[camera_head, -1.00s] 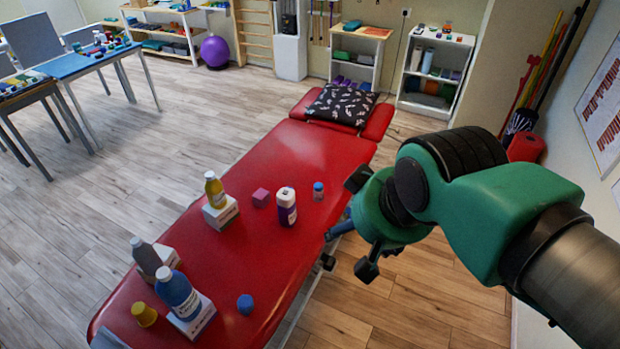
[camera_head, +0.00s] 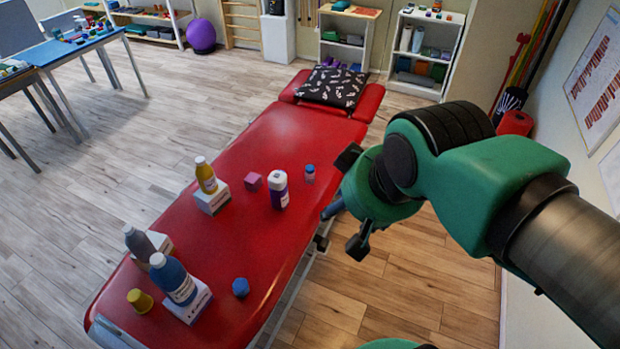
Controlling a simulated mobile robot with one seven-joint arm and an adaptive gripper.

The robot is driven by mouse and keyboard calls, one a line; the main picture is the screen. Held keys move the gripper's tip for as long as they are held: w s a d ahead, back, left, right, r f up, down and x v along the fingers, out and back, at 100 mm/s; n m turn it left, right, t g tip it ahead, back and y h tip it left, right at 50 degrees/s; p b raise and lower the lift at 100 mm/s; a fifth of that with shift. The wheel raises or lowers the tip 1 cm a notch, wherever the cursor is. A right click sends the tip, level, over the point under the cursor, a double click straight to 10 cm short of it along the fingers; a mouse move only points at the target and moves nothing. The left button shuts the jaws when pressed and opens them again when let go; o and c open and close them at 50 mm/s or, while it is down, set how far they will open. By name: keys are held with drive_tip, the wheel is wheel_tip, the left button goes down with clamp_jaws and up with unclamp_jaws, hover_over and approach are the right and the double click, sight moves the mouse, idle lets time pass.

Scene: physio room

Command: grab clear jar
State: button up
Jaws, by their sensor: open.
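The clear jar (camera_head: 310,174) looks like the small see-through container with a blue lid. It stands upright on the red treatment table (camera_head: 262,240), near its right edge. A white-and-purple bottle (camera_head: 278,190) stands just left of it. My gripper (camera_head: 338,212) is open and empty. It is to the right of the jar in the picture, over the table's right edge, and apart from the jar. The jar is not hidden by my arm.
A pink cube (camera_head: 250,181) and a yellow bottle on a white box (camera_head: 207,177) stand further left. A patterned pillow (camera_head: 333,86) lies at the far end.

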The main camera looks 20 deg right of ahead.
drive_tip(key=shift+w, duration=0.1)
drive_tip(key=w+d+r+n+g+b, duration=0.1)
drive_tip(key=w+d+r+g, duration=0.1)
drive_tip(key=w, duration=1.6)
drive_tip(key=w+d+f+n+g+b, duration=0.1)
drive_tip(key=w+d+f, duration=0.15)
drive_tip(key=w, duration=0.65)
drive_tip(key=w+d+f, duration=0.1)
drive_tip(key=w+f, duration=0.3)
drive_tip(key=w, duration=0.5)
drive_tip(key=w+d+f+n+g, duration=0.1)
drive_tip(key=w+d+f, duration=0.1)
drive_tip(key=w+f, duration=0.5)
drive_tip(key=w+d+f, duration=0.3)
drive_tip(key=w+f, duration=0.5)
drive_tip(key=w+d+f, duration=0.1)
drive_tip(key=w+f, duration=0.2)
drive_tip(key=f, duration=0.3)
drive_tip(key=w+d+f+g+b, duration=0.1)
drive_tip(key=w+d+f, duration=0.1)
drive_tip(key=f, duration=0.5)
drive_tip(key=w+d+f+n, duration=0.1)
drive_tip(key=w+f, duration=0.3)
drive_tip(key=f, duration=0.3)
drive_tip(key=shift+d+g+b, duration=0.3)
drive_tip(key=shift+b, duration=0.05)
drive_tip(key=shift+f, duration=0.15)
